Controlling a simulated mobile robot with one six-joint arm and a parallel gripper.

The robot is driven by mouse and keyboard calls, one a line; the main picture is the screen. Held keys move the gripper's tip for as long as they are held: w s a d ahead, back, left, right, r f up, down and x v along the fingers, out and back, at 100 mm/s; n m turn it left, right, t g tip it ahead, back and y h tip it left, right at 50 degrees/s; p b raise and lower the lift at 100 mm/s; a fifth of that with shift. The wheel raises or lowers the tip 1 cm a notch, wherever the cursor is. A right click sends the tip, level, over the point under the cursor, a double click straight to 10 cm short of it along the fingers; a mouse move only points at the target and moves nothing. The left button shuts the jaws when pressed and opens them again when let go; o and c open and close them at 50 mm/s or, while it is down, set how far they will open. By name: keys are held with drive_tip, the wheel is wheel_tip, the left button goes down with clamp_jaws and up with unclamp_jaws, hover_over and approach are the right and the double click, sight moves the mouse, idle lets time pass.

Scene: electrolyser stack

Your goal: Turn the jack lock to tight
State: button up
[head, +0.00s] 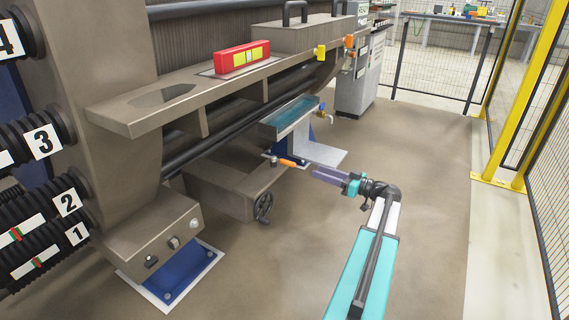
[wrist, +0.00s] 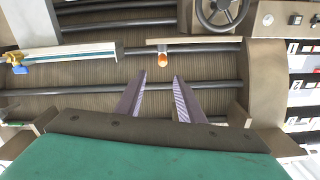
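A small orange-tipped lever (head: 288,162), which looks like the jack lock, sticks out low on the machine, beside a blue-and-grey bracket. In the wrist view the orange tip (wrist: 162,61) shows almost end-on, with a pale part behind it. My gripper (head: 315,174) is to the right of the lever in the head view, pointing at it with a small gap. In the wrist view its two purple fingers (wrist: 158,80) are apart with nothing between them, and the lever lies just beyond the fingertips. Any tight marking is too small to read.
A black handwheel (head: 264,206) is on the housing near the lever; it also shows in the wrist view (wrist: 222,10). A blue-topped tray (head: 293,115) is above the lever. Long dark rods (wrist: 95,88) cross the machine. The floor (head: 430,190) to the right is clear.

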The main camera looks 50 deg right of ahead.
sight(288, 162)
drive_tip(key=shift+w+a, duration=0.15)
drive_tip(key=shift+w, duration=0.05)
drive_tip(key=b+x, duration=0.1)
drive_tip(key=x, duration=0.6)
drive_tip(key=b+x, duration=0.2)
drive_tip(key=x, duration=0.5)
drive_tip(key=shift+a, duration=0.2)
drive_tip(key=shift+c, duration=0.5)
